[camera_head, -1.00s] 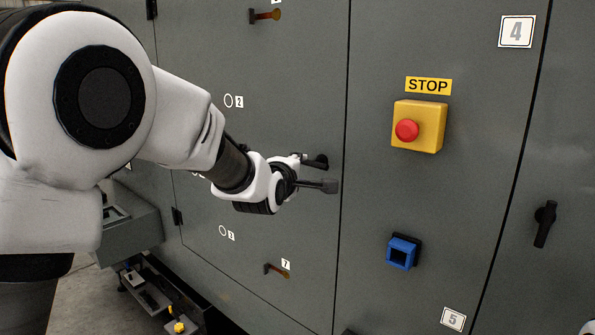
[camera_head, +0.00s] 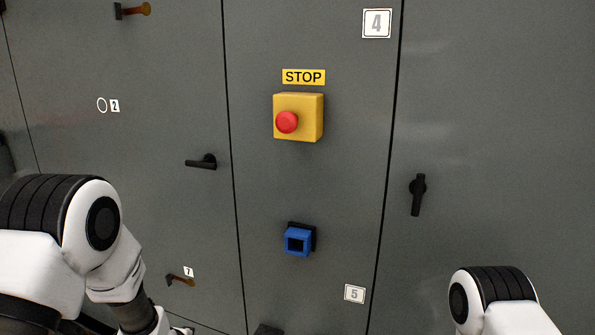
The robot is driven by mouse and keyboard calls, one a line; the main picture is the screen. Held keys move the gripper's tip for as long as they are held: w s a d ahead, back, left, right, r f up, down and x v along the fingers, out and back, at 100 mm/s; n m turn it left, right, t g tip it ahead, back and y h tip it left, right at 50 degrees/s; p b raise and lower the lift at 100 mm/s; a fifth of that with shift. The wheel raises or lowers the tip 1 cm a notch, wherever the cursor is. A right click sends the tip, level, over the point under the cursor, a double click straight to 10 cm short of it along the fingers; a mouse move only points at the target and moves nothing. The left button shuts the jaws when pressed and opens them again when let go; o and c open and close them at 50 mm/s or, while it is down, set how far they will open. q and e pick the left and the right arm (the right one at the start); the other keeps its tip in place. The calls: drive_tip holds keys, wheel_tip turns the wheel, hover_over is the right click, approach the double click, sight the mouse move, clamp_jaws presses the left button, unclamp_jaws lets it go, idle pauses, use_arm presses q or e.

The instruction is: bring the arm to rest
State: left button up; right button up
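My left arm (camera_head: 100,240) comes in from the lower left and bends down out of the bottom edge. Its wrist shows only in part at the bottom, and its gripper is out of the picture. My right arm (camera_head: 495,300) shows only as a rounded white and black link at the bottom right; its gripper is also out of the picture. Nothing of mine visibly touches the grey cabinet front (camera_head: 330,200). A black lever handle (camera_head: 202,162) on the left-hand door lies roughly level, clear of my arm.
A yellow box with a red stop button (camera_head: 287,122) sits under the STOP label (camera_head: 303,77). A blue square fitting (camera_head: 297,242) is below it. Another black handle (camera_head: 417,195) hangs upright on the right door. Small red-orange levers (camera_head: 180,281) (camera_head: 133,10) stick out at left.

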use_arm(q)
drive_tip(key=s+f+m+g, duration=0.2)
drive_tip(key=s+f+g, duration=0.1)
drive_tip(key=s+f, duration=0.9)
drive_tip(key=s+f+m+g, duration=0.2)
drive_tip(key=s+m, duration=0.5)
drive_tip(key=s, duration=0.4)
drive_tip(key=s+f+m+g, duration=0.2)
drive_tip(key=s+m, duration=0.5)
drive_tip(key=s, duration=0.5)
drive_tip(key=shift+m+g+h, duration=0.3)
drive_tip(key=shift+g, duration=0.2)
drive_tip(key=shift+s+d, duration=0.1)
